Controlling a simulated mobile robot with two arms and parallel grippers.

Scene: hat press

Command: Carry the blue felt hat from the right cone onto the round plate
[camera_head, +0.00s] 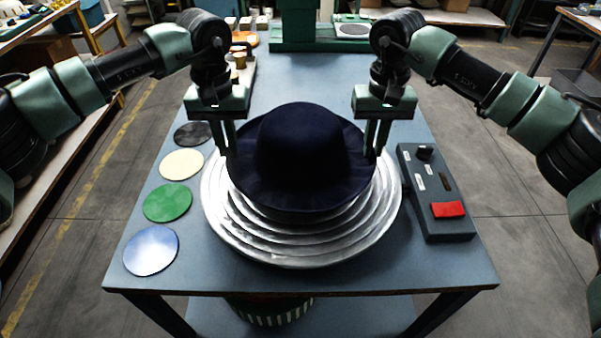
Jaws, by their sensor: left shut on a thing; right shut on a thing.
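The dark blue felt hat (300,150) is upright, crown up, over the round silver plate (300,255) with its stepped rings. My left gripper (229,150) is shut on the left side of the hat's brim. My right gripper (374,154) is shut on the right side of the brim. The brim hides the middle and back of the plate, and I cannot tell whether the hat touches it. The right cone cannot be made out in this view.
Black, cream, green (167,202) and blue (151,251) discs lie on the table (420,270) at the left. A dark control box (436,195) with a red button (448,209) sits at the right. A green machine base (300,30) stands at the back.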

